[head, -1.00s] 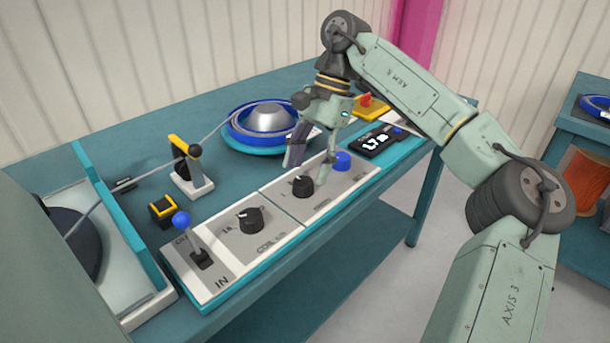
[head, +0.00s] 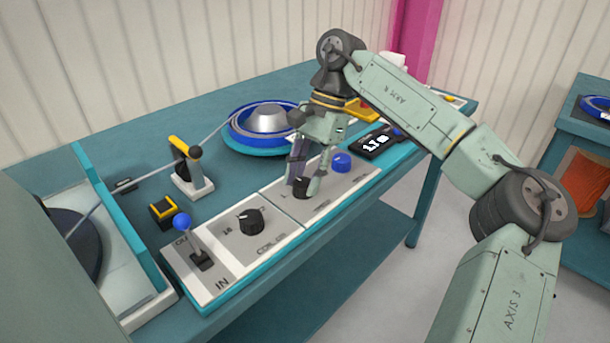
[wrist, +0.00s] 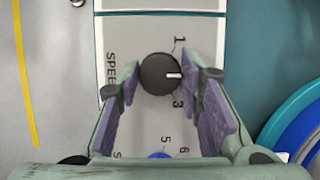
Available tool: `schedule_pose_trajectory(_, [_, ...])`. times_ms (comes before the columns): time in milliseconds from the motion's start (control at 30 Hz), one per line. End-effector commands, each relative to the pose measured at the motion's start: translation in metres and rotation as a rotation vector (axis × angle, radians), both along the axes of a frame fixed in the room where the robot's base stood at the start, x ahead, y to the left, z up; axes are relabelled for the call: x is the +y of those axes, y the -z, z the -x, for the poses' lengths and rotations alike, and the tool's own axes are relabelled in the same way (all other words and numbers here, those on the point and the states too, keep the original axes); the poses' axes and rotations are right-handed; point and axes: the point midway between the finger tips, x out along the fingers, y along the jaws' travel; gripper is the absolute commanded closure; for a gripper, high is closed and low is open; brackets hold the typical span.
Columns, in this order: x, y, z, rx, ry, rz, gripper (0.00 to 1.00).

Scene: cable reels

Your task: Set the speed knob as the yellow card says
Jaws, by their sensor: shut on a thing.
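The speed knob (wrist: 155,82) is round and black, on a white panel lettered "SPEE…" in the wrist view. Its white mark points right in that picture, between the printed 1 and 3. In the head view the knob (head: 301,188) sits low between my fingers. My gripper (head: 303,184) points down and is shut on the knob, one finger on each side. A yellow piece (head: 362,111) shows behind the gripper in the head view; I cannot tell if it is the card, and no writing on it is readable.
The coiler knob (head: 250,222) and a blue-topped lever (head: 182,222) are on the panel to the left. A blue button (head: 341,161) and a black display (head: 376,144) lie right of my gripper. A blue reel (head: 265,125) stands behind.

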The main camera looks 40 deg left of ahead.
Motion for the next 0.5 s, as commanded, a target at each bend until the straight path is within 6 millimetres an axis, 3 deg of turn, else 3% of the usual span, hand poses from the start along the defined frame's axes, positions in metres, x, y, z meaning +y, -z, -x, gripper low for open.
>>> schedule_pose_trajectory(267, [-0.0002,-0.0001,0.0000,0.000,0.000,0.001,0.95])
schedule_pose_trajectory(500, [-0.0006,0.0003,-0.0001,0.000,0.020,0.001,0.95])
